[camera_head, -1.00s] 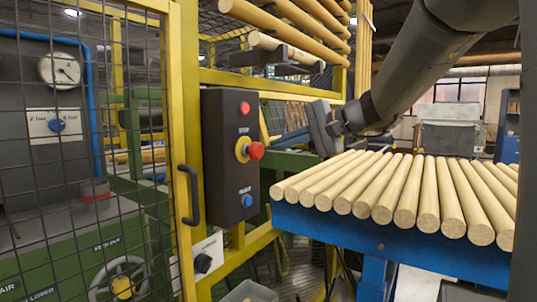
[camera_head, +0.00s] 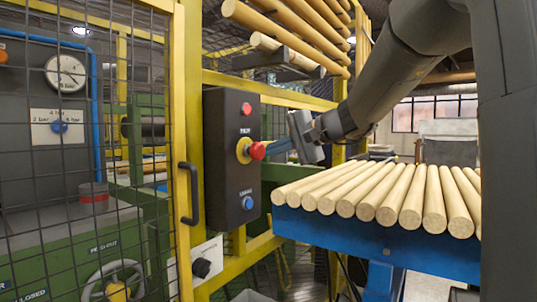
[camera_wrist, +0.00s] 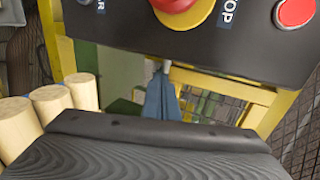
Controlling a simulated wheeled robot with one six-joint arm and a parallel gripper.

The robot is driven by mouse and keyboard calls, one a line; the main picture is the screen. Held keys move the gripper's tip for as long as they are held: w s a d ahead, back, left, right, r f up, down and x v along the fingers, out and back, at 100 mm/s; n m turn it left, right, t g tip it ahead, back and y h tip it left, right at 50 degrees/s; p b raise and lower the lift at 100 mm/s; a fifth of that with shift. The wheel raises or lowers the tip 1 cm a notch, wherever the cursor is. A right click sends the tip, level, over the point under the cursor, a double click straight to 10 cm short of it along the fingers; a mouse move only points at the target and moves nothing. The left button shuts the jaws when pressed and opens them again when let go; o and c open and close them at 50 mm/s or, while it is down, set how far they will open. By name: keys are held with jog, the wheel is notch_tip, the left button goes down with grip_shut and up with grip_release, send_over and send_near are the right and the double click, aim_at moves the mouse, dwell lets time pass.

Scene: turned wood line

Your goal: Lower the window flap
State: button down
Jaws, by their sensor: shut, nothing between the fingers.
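I cannot make out a window flap in either view. My gripper (camera_head: 278,147) is shut and empty, just right of the dark control box (camera_head: 222,165) on the yellow post. Its bluish fingers lie near the height of the red mushroom button (camera_head: 257,151); whether they touch the box is unclear. In the wrist view the narrow closed fingers (camera_wrist: 163,98) point up toward the box's lower edge, with the red button on its yellow collar (camera_wrist: 185,12) at the top. The box also carries a small red button (camera_head: 246,108) and a blue button (camera_head: 247,202).
A mesh door with a black handle (camera_head: 188,193) closes off the green machine at left, with a gauge (camera_head: 65,73) and handwheel (camera_head: 113,282). A blue table (camera_head: 375,243) of wooden rods stands at right. More rods (camera_head: 285,38) rest on a rack above.

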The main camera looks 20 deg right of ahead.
dwell(0.4)
jog(key=s+d, duration=0.9)
jog(key=s, duration=0.2)
jog(key=s+a+f+n+g+h, duration=0.25)
jog(key=s+a+f+g, duration=0.4)
jog(key=f, duration=0.55)
jog(key=s+a+f+n+g+h, duration=0.1)
jog(key=s+a+f+n+g, duration=0.25)
jog(key=s+a+f, duration=0.75)
jog(key=s+d+f+n+h, duration=0.1)
jog(key=s+f+n+h, duration=0.45)
jog(key=f, duration=0.45)
jog(key=s+d+r+m+p, duration=0.1)
jog(key=d+r+p, duration=0.5)
jog(key=p, duration=0.6)
jog(key=shift+s+d+r+m+g+p, duration=0.15)
jog(key=shift+s+d+m+g+p, duration=0.1)
jog(key=shift+d+m+g+p, duration=0.25)
